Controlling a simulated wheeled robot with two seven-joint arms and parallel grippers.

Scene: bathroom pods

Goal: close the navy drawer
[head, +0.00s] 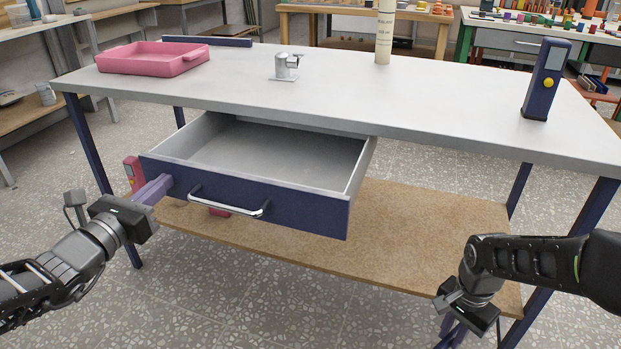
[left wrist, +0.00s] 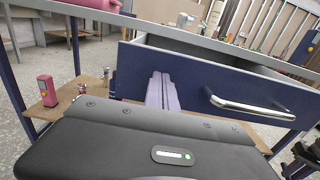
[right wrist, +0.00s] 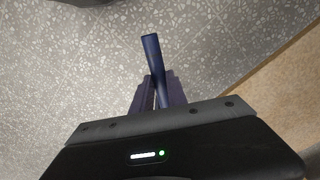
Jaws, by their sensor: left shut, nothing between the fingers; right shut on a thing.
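The navy drawer (head: 295,212) hangs under the workbench and is pulled well out, with its grey inside empty. Its silver bar handle (head: 228,205) also shows in the left wrist view (left wrist: 250,107). My left gripper (head: 162,184) is shut and empty, its purple fingers at the left end of the drawer front, left of the handle. In the left wrist view the fingers (left wrist: 160,80) point at the front; I cannot tell whether they touch it. My right gripper (right wrist: 152,85) is low at the right, shut on a slim navy rod (right wrist: 151,55).
The white benchtop (head: 420,95) carries a pink tray (head: 155,60), a metal fixture (head: 287,67), a cream tube (head: 385,30) and a navy device (head: 544,82). A wooden lower shelf (head: 400,215) lies beneath. A navy bench leg (head: 560,260) stands near my right arm.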

